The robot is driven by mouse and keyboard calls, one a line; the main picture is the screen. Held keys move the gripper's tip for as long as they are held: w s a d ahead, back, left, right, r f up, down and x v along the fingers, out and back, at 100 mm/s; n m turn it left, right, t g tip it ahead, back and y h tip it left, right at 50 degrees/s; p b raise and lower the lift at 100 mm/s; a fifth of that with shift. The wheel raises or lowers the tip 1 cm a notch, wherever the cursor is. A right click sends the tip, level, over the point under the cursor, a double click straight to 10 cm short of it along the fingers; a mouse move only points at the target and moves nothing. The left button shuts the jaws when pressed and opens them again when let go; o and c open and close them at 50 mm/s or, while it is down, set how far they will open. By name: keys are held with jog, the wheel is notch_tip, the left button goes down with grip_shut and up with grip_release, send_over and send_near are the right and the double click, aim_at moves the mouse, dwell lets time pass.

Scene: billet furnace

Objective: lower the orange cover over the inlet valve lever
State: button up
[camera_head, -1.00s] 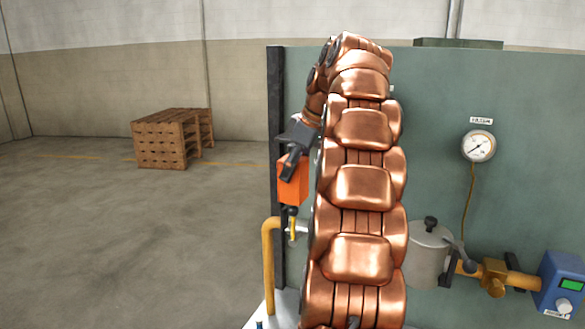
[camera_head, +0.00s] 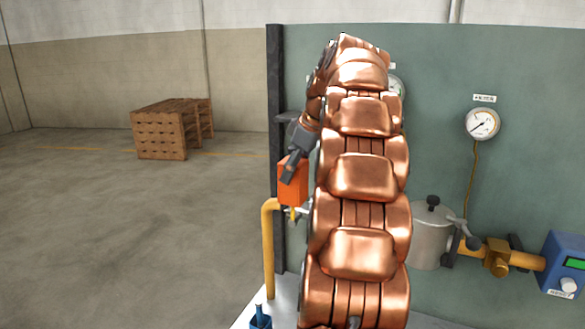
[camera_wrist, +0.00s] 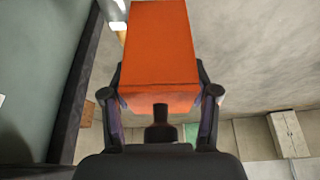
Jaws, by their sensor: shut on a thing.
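The orange cover (camera_head: 292,185) is a box shape at the left edge of the green panel, above the yellow pipe in the head view. My gripper (camera_head: 290,168) is shut on it from above. In the wrist view the orange cover (camera_wrist: 162,45) fills the middle, with the fingers of my gripper (camera_wrist: 160,105) on its two sides. A small brass-coloured valve part (camera_head: 293,213) shows just below the cover. The inlet valve lever cannot be made out; the cover or my arm may hide it.
The yellow pipe (camera_head: 268,250) rises close below the cover. The green panel (camera_head: 450,90) stands behind my arm, with a gauge (camera_head: 482,124), a grey pot (camera_head: 432,235) and a blue box (camera_head: 562,263) on the right. Wooden pallets (camera_head: 165,130) stand far left on open floor.

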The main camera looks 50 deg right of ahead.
aim_at(294, 188)
jog(key=shift+f+b, duration=1.9)
jog(key=shift+f, duration=0.55)
jog(key=o, duration=1.4)
jog(key=shift+v, duration=1.55)
jog(key=s+d, duration=0.1)
jog(key=s, duration=0.2)
jog(key=s+d, duration=0.1)
jog(key=s, duration=0.3)
jog(key=s+d, duration=0.1)
jog(key=s, duration=0.3)
jog(key=shift+s+d+f, duration=0.1)
jog(key=shift+s+d, duration=0.1)
